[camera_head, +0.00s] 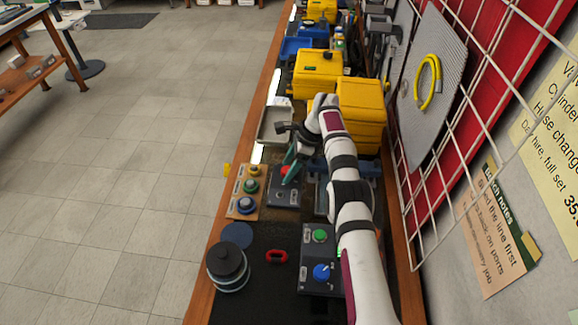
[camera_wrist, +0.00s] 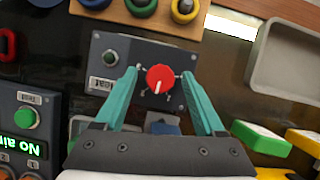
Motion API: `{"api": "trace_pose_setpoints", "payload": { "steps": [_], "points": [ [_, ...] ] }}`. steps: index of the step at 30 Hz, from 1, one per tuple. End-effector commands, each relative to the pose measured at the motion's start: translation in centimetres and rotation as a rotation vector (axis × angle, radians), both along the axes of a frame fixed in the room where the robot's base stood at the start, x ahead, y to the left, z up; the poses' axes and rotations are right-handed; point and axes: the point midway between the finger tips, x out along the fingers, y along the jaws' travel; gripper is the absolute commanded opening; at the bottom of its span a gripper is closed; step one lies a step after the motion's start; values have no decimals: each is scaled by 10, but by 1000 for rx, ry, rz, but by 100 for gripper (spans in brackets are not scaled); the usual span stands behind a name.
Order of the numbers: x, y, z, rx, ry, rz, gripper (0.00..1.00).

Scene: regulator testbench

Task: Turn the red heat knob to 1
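The red heat knob (camera_wrist: 160,79) sits on a dark grey panel (camera_wrist: 108,41) with a label reading "Heat" and a small green button at left. Its white pointer line points toward the bottom of the wrist view, slightly left; the small scale marks around it are too small to read. My gripper (camera_wrist: 159,75) is open, with teal fingertips on the left and right of the knob and a gap on each side. In the head view the knob (camera_head: 286,170) shows partly beside my gripper (camera_head: 291,158).
A wooden board (camera_head: 243,192) with coloured rings lies left of the panel. A grey tray (camera_head: 273,124) and yellow cases (camera_head: 318,70) stand beyond. A second panel (camera_head: 318,256) with green button and blue knob, a red link (camera_head: 276,256) and a dark round container (camera_head: 228,266) are nearer.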

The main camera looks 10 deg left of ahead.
Motion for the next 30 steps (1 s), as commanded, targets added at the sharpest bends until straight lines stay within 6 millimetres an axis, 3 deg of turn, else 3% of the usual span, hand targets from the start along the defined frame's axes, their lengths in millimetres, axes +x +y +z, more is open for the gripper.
{"api": "trace_pose_setpoints", "payload": {
  "steps": [9,18,21,30],
  "points": [
    [1,-1,4,0,-2,-1,76],
    [4,-24,58,0,-4,-2,76],
    [3,-28,68,0,-2,-3,76],
    [3,-29,71,-2,-9,10,77]
  ]
}}
